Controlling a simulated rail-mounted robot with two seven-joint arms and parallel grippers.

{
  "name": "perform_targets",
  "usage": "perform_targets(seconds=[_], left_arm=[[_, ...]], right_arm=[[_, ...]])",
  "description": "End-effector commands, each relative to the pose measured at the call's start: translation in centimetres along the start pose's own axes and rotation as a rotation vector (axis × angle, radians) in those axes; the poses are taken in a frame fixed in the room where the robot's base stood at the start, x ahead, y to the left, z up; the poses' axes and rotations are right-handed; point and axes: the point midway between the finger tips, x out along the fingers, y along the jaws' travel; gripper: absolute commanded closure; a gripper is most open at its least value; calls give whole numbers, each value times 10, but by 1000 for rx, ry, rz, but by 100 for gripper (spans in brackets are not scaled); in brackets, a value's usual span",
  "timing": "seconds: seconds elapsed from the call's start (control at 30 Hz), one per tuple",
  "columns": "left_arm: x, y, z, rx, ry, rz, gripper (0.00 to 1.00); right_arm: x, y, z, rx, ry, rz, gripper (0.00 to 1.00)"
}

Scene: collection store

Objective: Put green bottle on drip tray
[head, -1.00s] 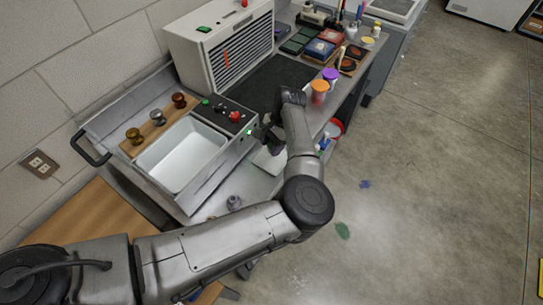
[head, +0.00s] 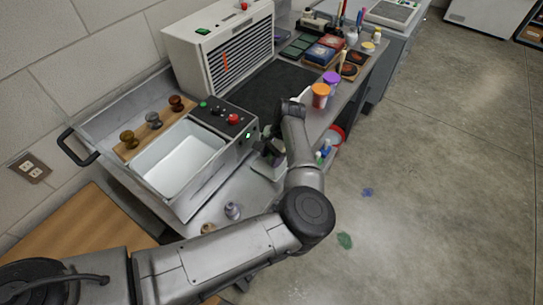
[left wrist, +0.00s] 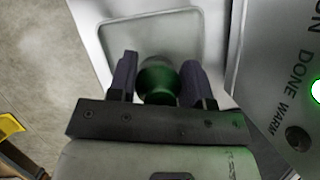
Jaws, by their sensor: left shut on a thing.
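My left gripper (left wrist: 160,75) is shut on the green bottle (left wrist: 158,84), which sits between its two dark fingers in the left wrist view. Behind the bottle in that view is the pale drip tray (left wrist: 180,22), with a rounded raised rim. I cannot tell whether the bottle touches it. In the head view the left gripper (head: 270,150) is beside the grey machine's control panel, and the pale tray (head: 262,170) shows partly below it. The arm and gripper mostly hide the bottle there. My right gripper is not in view.
The machine (head: 212,190) holds a white basin (head: 178,160) left of the gripper. Orange-capped (head: 320,95) and purple-capped (head: 331,80) jars stand right of the dark mat (head: 270,85). Small knobbed items (head: 232,211) stand at the near bench edge. Open floor lies to the right.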

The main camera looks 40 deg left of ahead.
Motion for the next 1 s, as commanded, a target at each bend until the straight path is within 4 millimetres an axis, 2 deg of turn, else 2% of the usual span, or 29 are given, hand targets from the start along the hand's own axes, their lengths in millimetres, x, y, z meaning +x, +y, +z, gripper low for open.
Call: perform_targets(seconds=[0.03,0.07,0.3,0.57,0.7,1.0], left_arm=[[3,0,-1,0,0,0,86],[2,0,-1,0,0,0,53],[2,0,0,0,0,0,30],[1,0,0,0,0,0,29],[-8,0,1,0,1,-1,29],[-62,-1,1,-1,2,-2,29]], right_arm=[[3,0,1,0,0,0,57],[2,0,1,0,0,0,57],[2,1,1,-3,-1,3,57],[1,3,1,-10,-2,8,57],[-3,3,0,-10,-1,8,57],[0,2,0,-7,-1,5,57]])
